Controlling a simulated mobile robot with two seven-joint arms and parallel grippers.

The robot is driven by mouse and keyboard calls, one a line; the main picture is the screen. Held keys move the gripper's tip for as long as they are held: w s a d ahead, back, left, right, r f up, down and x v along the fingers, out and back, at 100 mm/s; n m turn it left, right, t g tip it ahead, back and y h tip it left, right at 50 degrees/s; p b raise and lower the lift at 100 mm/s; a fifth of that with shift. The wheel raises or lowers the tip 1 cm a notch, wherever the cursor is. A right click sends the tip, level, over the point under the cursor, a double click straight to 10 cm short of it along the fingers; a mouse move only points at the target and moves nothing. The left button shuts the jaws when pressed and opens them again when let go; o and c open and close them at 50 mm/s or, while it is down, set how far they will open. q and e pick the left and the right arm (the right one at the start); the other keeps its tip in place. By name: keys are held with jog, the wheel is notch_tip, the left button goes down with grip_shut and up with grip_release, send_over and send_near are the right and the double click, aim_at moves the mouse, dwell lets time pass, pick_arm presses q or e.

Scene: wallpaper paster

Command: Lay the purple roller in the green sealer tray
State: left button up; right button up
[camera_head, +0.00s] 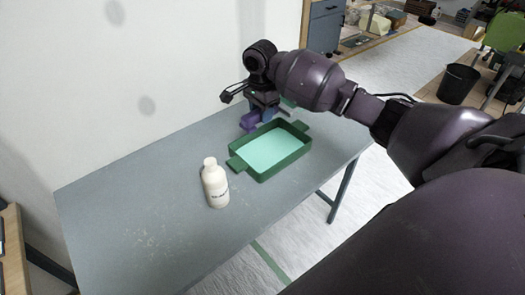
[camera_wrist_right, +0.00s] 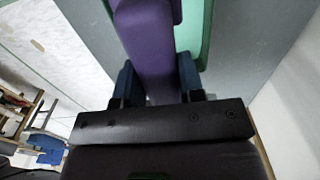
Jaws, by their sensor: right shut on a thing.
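The green sealer tray (camera_head: 264,177) sits on the grey table, with a pale teal inside and a handle at each end. My right gripper (camera_head: 263,108) is just behind the tray's far side, pointing down. It is shut on the purple roller (camera_head: 250,120), which shows partly, by the tray's back edge. In the right wrist view the purple roller (camera_wrist_right: 147,50) lies between the blue fingertips of the gripper (camera_wrist_right: 157,80), and the tray's green rim (camera_wrist_right: 207,35) is beside it. Whether the roller touches the tray or table, I cannot tell. My left gripper is not in view.
A white bottle (camera_head: 215,185) stands upright on the grey table (camera_head: 130,220), in front of the tray to the left. The table's left part is clear. A white wall (camera_head: 150,60) runs behind it. A black bin (camera_head: 458,84) stands farther off at right.

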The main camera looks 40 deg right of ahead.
jog(key=b, duration=0.2)
send_near(262, 157)
jog(key=shift+f, duration=0.5)
notch_tip(262, 157, down, 5)
jog(key=shift+f+b, duration=0.1)
jog(key=shift+b, duration=0.7)
jog(key=shift+f, duration=0.15)
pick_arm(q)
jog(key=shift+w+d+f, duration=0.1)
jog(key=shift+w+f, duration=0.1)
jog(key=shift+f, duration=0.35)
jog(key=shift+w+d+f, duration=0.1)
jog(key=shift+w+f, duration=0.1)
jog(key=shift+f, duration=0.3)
pick_arm(e)
jog(key=o, duration=0.8)
jog(key=shift+o, duration=0.7)
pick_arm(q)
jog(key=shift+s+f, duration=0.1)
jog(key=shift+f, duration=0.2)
